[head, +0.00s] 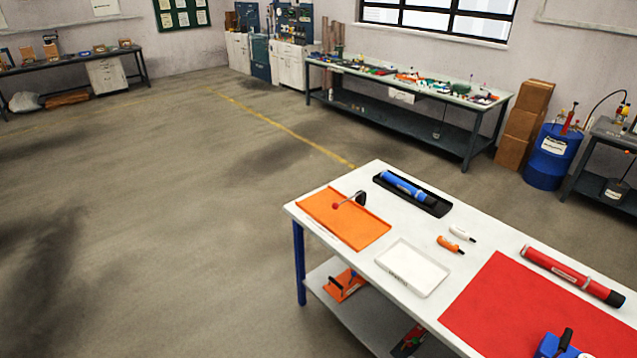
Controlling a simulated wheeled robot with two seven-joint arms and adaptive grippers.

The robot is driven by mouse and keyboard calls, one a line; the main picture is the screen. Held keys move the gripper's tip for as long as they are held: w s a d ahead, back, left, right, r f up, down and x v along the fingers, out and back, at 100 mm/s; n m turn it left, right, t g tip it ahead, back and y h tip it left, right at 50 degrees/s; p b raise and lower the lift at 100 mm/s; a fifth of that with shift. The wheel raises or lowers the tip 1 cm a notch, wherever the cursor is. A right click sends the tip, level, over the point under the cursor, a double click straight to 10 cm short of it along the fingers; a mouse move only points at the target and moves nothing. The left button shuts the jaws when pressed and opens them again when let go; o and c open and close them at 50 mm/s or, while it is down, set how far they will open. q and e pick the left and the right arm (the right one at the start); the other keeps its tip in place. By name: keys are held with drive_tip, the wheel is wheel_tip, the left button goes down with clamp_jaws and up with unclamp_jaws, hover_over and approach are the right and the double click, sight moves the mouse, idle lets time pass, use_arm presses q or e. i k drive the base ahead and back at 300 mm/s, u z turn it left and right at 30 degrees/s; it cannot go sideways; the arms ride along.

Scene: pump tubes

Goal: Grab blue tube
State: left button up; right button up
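In the head view, a blue tube (403,186) with a dark end lies in a black tray (437,208) at the far end of a white-topped table (402,231). A red tube (571,274) with a black end lies farther right, along the back edge of a red mat (525,310). Neither of my grippers shows in this view, and nothing is touching the blue tube.
Small orange (450,244) and white (462,233) items lie between. A blue object (562,346) sits at the bottom right. Floor left of the table is clear.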

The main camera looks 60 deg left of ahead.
sight(419, 195)
drive_tip(key=u, duration=1.9)
drive_tip(key=k, duration=1.3)
drive_tip(key=u, duration=0.75)
drive_tip(key=i, duration=5.65)
drive_tip(key=z, duration=0.65)
drive_tip(key=i, duration=0.95)
drive_tip(key=z, duration=2.05)
drive_tip(key=i, duration=1)
drive_tip(key=z, duration=0.85)
